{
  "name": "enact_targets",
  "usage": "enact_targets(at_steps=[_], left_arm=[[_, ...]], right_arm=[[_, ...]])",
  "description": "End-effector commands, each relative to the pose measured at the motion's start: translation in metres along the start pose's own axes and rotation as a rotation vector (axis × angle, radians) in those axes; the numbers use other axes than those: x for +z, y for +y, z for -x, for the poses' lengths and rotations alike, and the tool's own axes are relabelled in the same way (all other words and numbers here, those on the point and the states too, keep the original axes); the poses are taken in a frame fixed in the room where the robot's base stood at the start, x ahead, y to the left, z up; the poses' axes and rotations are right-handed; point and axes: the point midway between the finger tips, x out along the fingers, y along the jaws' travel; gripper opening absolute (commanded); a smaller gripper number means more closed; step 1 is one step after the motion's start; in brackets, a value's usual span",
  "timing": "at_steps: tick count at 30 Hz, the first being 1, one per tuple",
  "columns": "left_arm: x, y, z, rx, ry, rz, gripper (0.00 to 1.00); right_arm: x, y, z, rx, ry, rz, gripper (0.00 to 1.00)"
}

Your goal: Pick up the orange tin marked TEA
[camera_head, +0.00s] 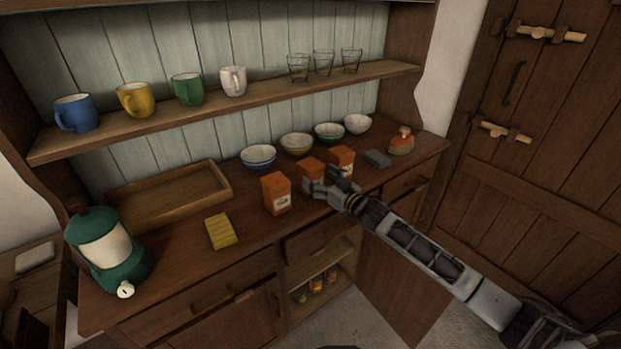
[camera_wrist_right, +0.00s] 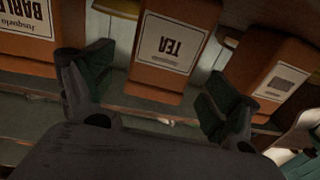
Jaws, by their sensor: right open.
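The orange tin marked TEA (camera_wrist_right: 172,47) is in the middle of the right wrist view, its pale label facing the camera. In the head view it appears to be the middle orange tin (camera_head: 310,167), its lower part covered by my right gripper (camera_head: 321,182). My right gripper is open and empty, close in front of this tin. My left gripper is not in view.
Orange tins stand on both sides, one (camera_head: 276,194) at left and one (camera_head: 342,158) at right; a BARLEY tin (camera_wrist_right: 27,35) shows in the wrist view. Several bowls (camera_head: 297,143) stand behind. A lower cupboard door hangs open.

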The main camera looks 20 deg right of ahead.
Motion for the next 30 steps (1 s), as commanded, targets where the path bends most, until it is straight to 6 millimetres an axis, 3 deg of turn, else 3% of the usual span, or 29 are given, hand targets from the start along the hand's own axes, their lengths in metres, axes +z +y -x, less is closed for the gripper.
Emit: enact_targets(at_steps=[17, 30], left_arm=[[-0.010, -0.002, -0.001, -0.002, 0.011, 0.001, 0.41], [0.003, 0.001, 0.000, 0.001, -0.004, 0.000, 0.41]], right_arm=[[-0.004, 0.001, -0.037, 0.000, 0.001, 0.000, 0.88], [-0.004, 0.001, -0.048, 0.000, 0.000, 0.001, 0.88]])
